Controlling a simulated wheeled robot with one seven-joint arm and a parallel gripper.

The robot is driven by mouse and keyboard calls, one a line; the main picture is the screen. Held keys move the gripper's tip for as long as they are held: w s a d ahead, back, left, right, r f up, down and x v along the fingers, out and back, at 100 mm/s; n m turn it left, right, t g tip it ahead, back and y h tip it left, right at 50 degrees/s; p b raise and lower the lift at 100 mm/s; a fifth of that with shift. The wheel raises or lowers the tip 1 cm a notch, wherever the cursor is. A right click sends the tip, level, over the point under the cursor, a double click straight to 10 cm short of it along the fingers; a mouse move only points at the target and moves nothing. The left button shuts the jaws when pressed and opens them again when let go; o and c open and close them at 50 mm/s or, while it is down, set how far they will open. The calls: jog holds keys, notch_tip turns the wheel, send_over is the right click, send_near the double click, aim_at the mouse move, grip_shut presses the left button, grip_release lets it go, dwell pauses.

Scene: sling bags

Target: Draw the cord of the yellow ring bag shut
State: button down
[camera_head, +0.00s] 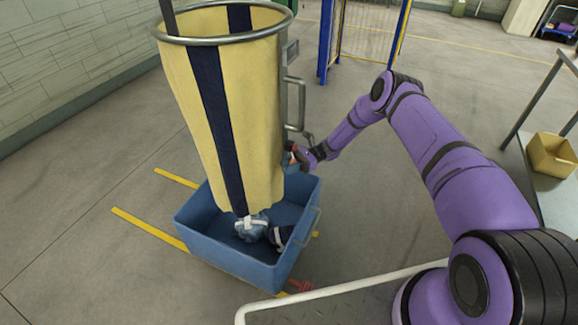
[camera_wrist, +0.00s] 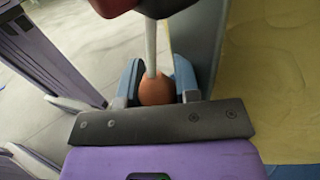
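The yellow ring bag (camera_head: 180,90), with dark navy stripes, hangs from a round metal ring (camera_head: 225,40). Its yellow cloth (camera_wrist: 275,80) fills the right of the wrist view. A pale cord (camera_wrist: 151,45) runs to an orange-brown ball (camera_wrist: 157,90) in the wrist view. My gripper (camera_wrist: 158,85) has its two blue-grey fingers on either side of the ball and looks shut on it. In the head view my gripper (camera_head: 297,155) is at the bag's right side, below the metal handle; the ball is mostly hidden there.
A blue bin (camera_head: 228,262) stands under the bag, with light blue and dark cloth bundles (camera_head: 252,228) inside. A metal handle (camera_head: 300,103) is right of the bag. A tan box (camera_head: 552,155) sits on a bench at right. Floor around the bin is mostly clear.

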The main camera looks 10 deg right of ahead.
notch_tip(320, 180, down, 10)
jog(key=shift+f, duration=0.25)
dwell(0.4)
jog(key=shift+s+f, duration=0.1)
jog(key=shift+s, duration=0.05)
jog(key=c, duration=1.1)
grip_release()
jog(key=shift+d, duration=0.15)
jog(key=v, duration=1)
jog(key=shift+w+d, duration=0.2)
jog(key=shift+d, duration=0.05)
